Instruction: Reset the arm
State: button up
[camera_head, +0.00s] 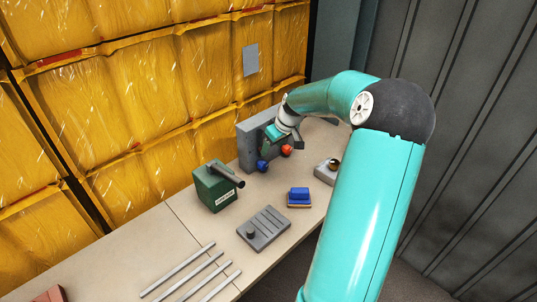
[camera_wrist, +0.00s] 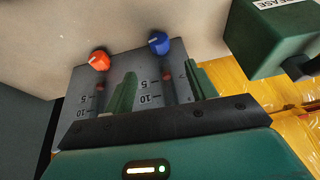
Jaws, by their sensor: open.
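My arm reaches over the bench from the right in the head view. My gripper (camera_head: 283,140) hangs in front of a grey box (camera_head: 248,150) at the back of the bench. In the wrist view my gripper (camera_wrist: 160,84) has its two green fingers spread apart with nothing between them. Beyond them is the grey box's face (camera_wrist: 150,68) with scale marks, a blue knob (camera_wrist: 159,43) and an orange-red knob (camera_wrist: 99,61). Both knobs stand clear of the fingers. In the head view the blue knob (camera_head: 262,165) and orange-red knob (camera_head: 287,150) show below the gripper.
A green container (camera_head: 211,190) with a dark tube stands left of the box. A grey slotted plate (camera_head: 264,230), blue block (camera_head: 299,194), small grey item (camera_head: 325,173) and several metal rods (camera_head: 190,272) lie on the bench (camera_head: 140,252). Yellow wrapped stacks (camera_head: 130,95) rise behind.

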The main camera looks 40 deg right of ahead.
jog(key=shift+v, duration=1.1)
jog(key=s+a+r, duration=0.1)
jog(key=a+r, duration=0.2)
jog(key=a, duration=0.4)
jog(key=s+a+r+g+h, duration=0.1)
jog(key=a+r, duration=0.1)
jog(key=a, duration=0.5)
jog(key=s+a+r+h, duration=0.1)
jog(key=a+r, duration=0.2)
jog(key=a, duration=0.4)
jog(key=shift+s+a+r+n+g, duration=0.2)
jog(key=shift+r+n+g, duration=0.1)
jog(key=shift+r+n, duration=0.1)
jog(key=s+a+r+m+t+y, duration=0.1)
jog(key=s+a+r, duration=0.3)
jog(key=s+a, duration=1.1)
jog(key=shift+s+a+t, duration=0.4)
jog(key=shift+s+t, duration=0.4)
jog(key=shift+s, duration=0.2)
jog(key=shift+r, duration=0.15)
